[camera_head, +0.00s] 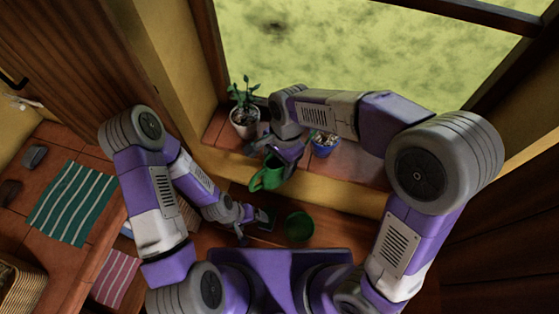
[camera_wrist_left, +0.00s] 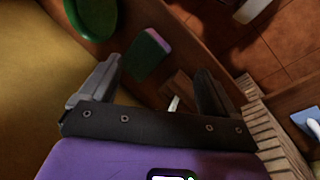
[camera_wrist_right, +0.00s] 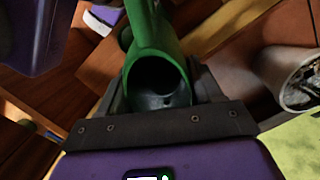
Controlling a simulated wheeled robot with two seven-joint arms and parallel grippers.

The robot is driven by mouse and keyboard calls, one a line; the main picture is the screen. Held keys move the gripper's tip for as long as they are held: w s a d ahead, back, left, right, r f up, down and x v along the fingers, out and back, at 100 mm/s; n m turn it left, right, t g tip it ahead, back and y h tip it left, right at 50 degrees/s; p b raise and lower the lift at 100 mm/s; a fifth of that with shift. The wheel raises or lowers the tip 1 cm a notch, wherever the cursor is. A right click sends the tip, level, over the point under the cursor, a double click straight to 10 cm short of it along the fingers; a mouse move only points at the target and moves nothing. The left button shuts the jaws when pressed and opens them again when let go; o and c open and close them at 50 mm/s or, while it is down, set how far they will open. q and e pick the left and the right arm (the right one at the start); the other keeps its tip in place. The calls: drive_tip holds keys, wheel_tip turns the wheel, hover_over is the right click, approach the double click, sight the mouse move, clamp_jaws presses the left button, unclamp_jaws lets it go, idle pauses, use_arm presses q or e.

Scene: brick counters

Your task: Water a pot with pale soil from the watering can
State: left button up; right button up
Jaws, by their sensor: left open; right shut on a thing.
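The green watering can (camera_head: 268,177) is in my right gripper (camera_head: 283,158), which is shut on it in front of the window sill. In the right wrist view the can (camera_wrist_right: 155,45) sits between the fingers, with a dark round opening toward the camera. A white pot (camera_head: 244,128) with a leafy plant stands on the sill, left of the can; its soil looks dark. A blue pot (camera_head: 325,151) with pale, speckled contents stands right of the can, partly hidden by my right arm. My left gripper (camera_wrist_left: 155,88) is open and empty, low beside a sponge.
A green round container (camera_head: 299,226) and the green-and-pink sponge (camera_wrist_left: 150,52) are on the lower wooden surface. A striped teal cloth (camera_head: 72,204) lies on the tiled counter at the left, with a wicker basket (camera_head: 22,288) at its lower edge.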

sight(274, 161)
drive_tip(key=shift+r+g+y+p, duration=0.65)
drive_tip(key=shift+r+g+y, duration=0.25)
drive_tip(key=shift+r, duration=0.7)
drive_tip(key=shift+w+d+r+g+y+p, duration=0.1)
drive_tip(key=shift+r+g+y+p, duration=0.25)
drive_tip(key=shift+r+p, duration=0.45)
drive_tip(key=shift+w+r+g+y+p, duration=0.1)
drive_tip(key=shift+r+g+y+p, duration=0.25)
drive_tip(key=shift+r+p, duration=0.4)
drive_tip(key=shift+w+d+r+g+y+p, duration=0.1)
drive_tip(key=shift+r+g+y+p, duration=0.15)
drive_tip(key=shift+r+p, duration=0.15)
drive_tip(key=shift+w+d+r+g+y+p, duration=0.1)
drive_tip(key=shift+r+g+y+p, duration=0.05)
drive_tip(key=shift+r+y+p, duration=0.2)
drive_tip(key=shift+s+a+f+t+h+b, duration=0.2)
drive_tip(key=shift+f+h, duration=0.1)
drive_tip(key=shift+f, duration=0.2)
drive_tip(key=shift+s+a+f+t+h+b, duration=0.1)
drive_tip(key=shift+f+t+h, duration=0.15)
drive_tip(key=shift+f, duration=0.25)
drive_tip(key=shift+s+a+f+t+h+b, duration=0.15)
drive_tip(key=shift+f+t+h+b, duration=0.4)
drive_tip(key=shift+f, duration=0.65)
drive_tip(key=shift+f+t+h+b, duration=0.5)
drive_tip(key=shift+f+t+h, duration=0.35)
drive_tip(key=shift+f, duration=0.7)
